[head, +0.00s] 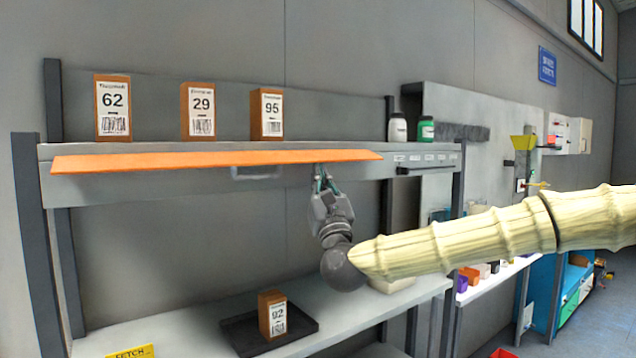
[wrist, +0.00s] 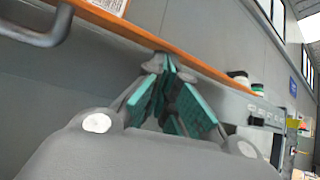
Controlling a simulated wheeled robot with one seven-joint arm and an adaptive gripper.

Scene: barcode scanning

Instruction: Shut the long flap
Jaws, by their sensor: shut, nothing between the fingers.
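The long flap (head: 215,159) is an orange strip along the front of the upper shelf, standing out from the shelf face. In the wrist view the flap (wrist: 205,68) crosses above my fingers as an orange edge. My gripper (head: 322,178) is below the flap, right of its middle, pointing up. Its teal fingers are together and empty, and in the wrist view the fingertips (wrist: 168,64) are at or very near the flap's lower edge. I cannot tell whether they touch it. A grey handle (head: 256,173) shows below the flap, left of my gripper, and also in the wrist view (wrist: 38,36).
Boxes 62 (head: 113,108), 29 (head: 198,109) and 95 (head: 267,114) stand on the upper shelf, with two bottles (head: 412,128) to the right. Below, box 92 (head: 272,313) stands on a black tray (head: 240,335). The space between the shelves left of my arm is free.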

